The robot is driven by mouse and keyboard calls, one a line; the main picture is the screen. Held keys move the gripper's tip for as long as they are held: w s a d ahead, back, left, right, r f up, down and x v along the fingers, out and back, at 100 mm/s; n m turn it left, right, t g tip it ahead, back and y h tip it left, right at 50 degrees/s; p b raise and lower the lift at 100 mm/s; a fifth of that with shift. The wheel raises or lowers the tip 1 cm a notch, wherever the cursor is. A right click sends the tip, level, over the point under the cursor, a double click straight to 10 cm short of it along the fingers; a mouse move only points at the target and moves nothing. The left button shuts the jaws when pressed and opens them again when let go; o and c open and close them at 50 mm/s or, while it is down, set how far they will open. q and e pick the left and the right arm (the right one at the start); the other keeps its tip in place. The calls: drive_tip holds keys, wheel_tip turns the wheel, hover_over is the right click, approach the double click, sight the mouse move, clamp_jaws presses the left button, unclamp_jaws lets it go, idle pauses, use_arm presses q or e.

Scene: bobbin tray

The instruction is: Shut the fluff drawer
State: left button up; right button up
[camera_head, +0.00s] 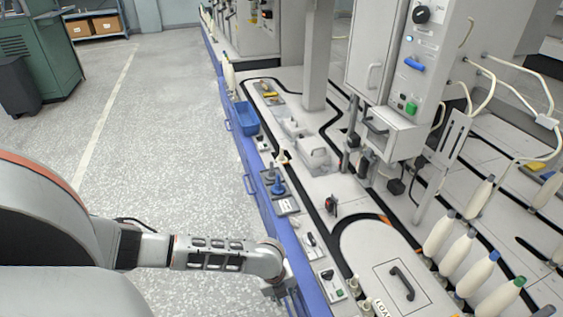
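A pale grey drawer (395,138) with a dark handle juts out from the bottom of the tall control cabinet (380,52), so it looks open; it seems to be the fluff drawer, though no label can be read. My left gripper (279,287) is low at the blue front of the machine, well below and to the left of that drawer, near the bottom edge of the picture. Its fingers are small and partly hidden against the blue panel, so whether they are open or shut is unclear. My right gripper is out of view.
A blue side panel (262,200) with handles runs along the machine. A blue bin (244,117) and small parts lie on the machine top. White bobbins (456,252) stand at lower right. A hatch with a black handle (402,284) is in front. The floor (170,130) at left is clear.

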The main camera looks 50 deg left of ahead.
use_arm(q)
wheel_tip(320, 180, up, 8)
drive_tip(key=s, duration=0.1)
drive_tip(key=shift+s+a, duration=0.2)
drive_tip(key=shift+a, duration=0.05)
idle(0.4)
